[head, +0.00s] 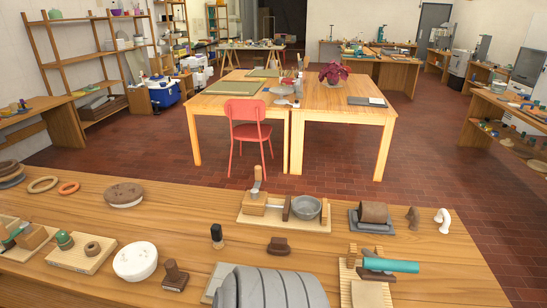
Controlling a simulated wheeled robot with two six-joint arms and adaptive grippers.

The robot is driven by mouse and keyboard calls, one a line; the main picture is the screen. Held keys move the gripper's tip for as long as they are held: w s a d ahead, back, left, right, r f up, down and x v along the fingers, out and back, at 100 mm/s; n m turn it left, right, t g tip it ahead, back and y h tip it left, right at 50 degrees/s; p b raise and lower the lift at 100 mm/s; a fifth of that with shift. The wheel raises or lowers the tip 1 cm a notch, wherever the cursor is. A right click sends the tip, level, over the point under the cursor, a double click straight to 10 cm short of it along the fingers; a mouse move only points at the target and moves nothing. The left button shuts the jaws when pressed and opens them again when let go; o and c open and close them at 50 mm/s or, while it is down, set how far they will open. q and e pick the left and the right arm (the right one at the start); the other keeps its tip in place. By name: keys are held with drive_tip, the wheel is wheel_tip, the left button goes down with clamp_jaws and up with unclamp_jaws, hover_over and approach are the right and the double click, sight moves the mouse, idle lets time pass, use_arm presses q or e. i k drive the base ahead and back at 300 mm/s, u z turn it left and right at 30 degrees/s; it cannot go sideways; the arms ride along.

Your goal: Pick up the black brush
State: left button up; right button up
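A small upright object with a black upper part, which looks like the black brush (217,234), stands on the near wooden table (190,205). Its lower end is lighter. It stands apart from the things around it, right of the white round bowl and left of a low dark brown piece. Neither of my grippers shows in the head view, so I cannot tell where they are relative to it.
Around it are a white bowl (135,261), a brown stamp-like block (173,276), a low brown piece (279,246) and a large grey ribbed form (268,287). A board with a grey cup (306,207) is behind right. Bare tabletop lies behind the brush.

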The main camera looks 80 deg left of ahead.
sight(217, 230)
drive_tip(key=k, duration=1.35)
drive_tip(key=u, duration=1.2)
